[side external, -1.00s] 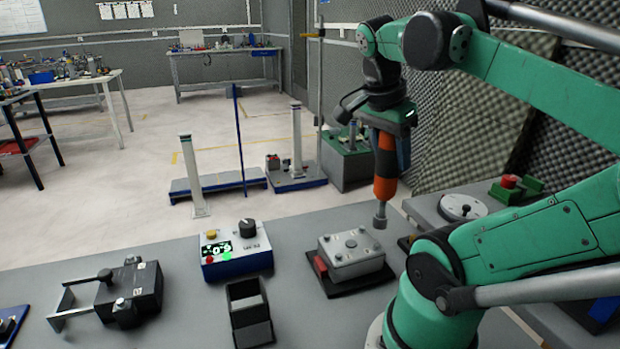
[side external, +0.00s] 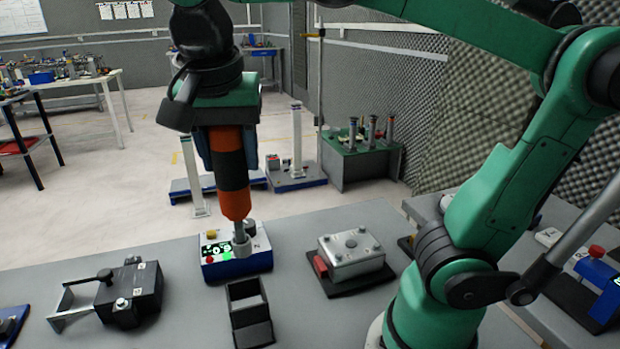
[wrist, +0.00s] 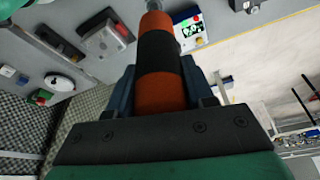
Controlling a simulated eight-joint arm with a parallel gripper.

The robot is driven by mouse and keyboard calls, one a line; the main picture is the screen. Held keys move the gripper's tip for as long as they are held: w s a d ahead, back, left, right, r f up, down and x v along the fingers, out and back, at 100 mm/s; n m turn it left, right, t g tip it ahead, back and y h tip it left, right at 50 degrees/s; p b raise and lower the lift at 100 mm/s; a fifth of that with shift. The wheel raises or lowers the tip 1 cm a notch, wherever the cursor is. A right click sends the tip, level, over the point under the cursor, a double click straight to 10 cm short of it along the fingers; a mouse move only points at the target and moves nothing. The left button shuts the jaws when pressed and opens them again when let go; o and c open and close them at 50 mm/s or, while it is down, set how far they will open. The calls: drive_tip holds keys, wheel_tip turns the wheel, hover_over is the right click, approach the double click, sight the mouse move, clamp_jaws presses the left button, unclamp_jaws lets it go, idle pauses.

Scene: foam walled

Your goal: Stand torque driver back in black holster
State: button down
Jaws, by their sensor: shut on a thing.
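The orange and black torque driver (side external: 233,180) hangs upright from my gripper (side external: 228,150), tip down. In the wrist view my gripper (wrist: 160,90) has its two fingers shut on the driver (wrist: 157,52), around its orange and black body. The black holster (side external: 249,310) stands on the grey table, open at the top and empty as far as I can see. In the side view the driver's tip is above and slightly left of the holster's opening, in front of the control box; the gap between them is hard to judge. I cannot make out the holster in the wrist view.
A white and blue control box (side external: 236,262) stands just behind the holster. A metal box on a black base (side external: 351,255) is to the right. A black clamp fixture (side external: 130,293) is to the left.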

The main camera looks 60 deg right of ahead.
drive_tip(key=shift+a, duration=0.4)
hover_over(238, 253)
drive_tip(key=shift+s+a+x, duration=0.1)
drive_tip(key=shift+a+x, duration=0.05)
drive_tip(key=shift+x, duration=0.8)
drive_tip(key=shift+s+a+x, duration=0.1)
drive_tip(key=shift+a+x, duration=0.05)
drive_tip(key=shift+x, duration=0.8)
drive_tip(key=shift+s+a+x, duration=0.1)
drive_tip(key=shift+a+x, duration=0.05)
drive_tip(key=shift+x, duration=0.75)
drive_tip(key=shift+w+f, duration=0.1)
drive_tip(key=shift+f, duration=4.75)
drive_tip(key=shift+c, duration=1.3)
unclamp_jaws()
